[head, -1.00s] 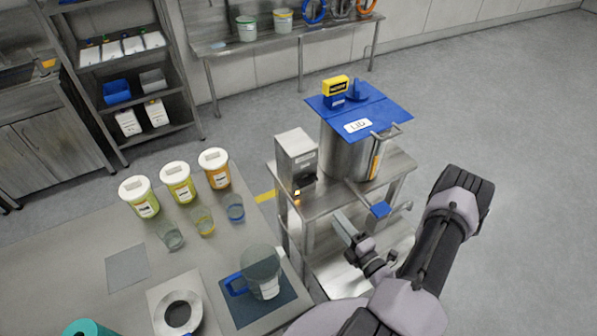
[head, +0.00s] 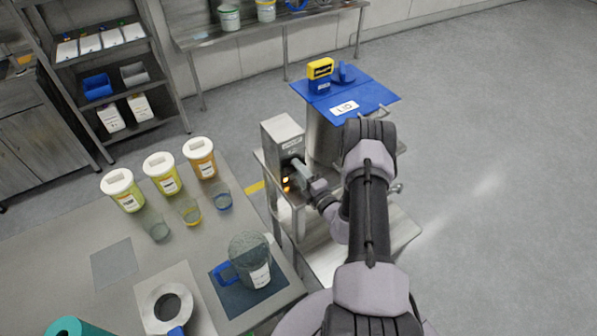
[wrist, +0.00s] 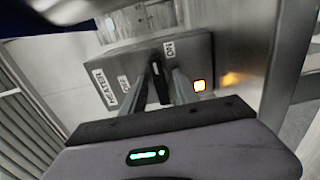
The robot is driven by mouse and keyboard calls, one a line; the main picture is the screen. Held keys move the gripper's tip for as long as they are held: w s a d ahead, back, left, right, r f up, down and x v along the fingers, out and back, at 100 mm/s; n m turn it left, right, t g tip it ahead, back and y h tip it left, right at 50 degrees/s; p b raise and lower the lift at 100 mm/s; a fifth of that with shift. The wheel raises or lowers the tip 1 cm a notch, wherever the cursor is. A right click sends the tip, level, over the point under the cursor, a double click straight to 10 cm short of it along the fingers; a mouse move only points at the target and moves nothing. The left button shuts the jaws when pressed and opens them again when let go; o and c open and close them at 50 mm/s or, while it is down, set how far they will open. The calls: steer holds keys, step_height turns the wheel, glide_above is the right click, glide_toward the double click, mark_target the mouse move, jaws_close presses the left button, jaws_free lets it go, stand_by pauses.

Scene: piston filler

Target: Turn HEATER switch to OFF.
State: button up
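The heater control box (head: 283,138) is a grey metal box on the steel cart, beside the pot. In the wrist view its front panel (wrist: 190,50) carries a HEATER label (wrist: 104,86), an OFF label at left and an ON label (wrist: 169,49) near the top. The black switch (wrist: 156,69) is in the middle of the panel, partly hidden by my fingers. An orange lamp (wrist: 199,85) glows beside it. My gripper (wrist: 160,80) has one finger on each side of the switch, apart from each other. In the head view my gripper (head: 298,170) is at the box front.
The steel pot (head: 322,135) with a blue lid (head: 372,95) stands right behind the box. The cart (head: 385,235) has a lower shelf. A table at left holds several tubs and cups and a jug (head: 250,255). Open floor lies to the right.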

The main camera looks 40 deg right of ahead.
jaws_close()
stand_by(0.3)
steer(key=n+b, duration=0.1)
steer(key=n, duration=0.3)
steer(key=shift+f, duration=0.1)
steer(key=n+b, duration=0.1)
steer(key=n, duration=0.3)
steer(key=shift+n+b, duration=0.3)
steer(key=n+b, duration=0.2)
steer(key=n, duration=0.3)
steer(key=shift+n+b, duration=0.75)
steer(key=shift+n, duration=1.35)
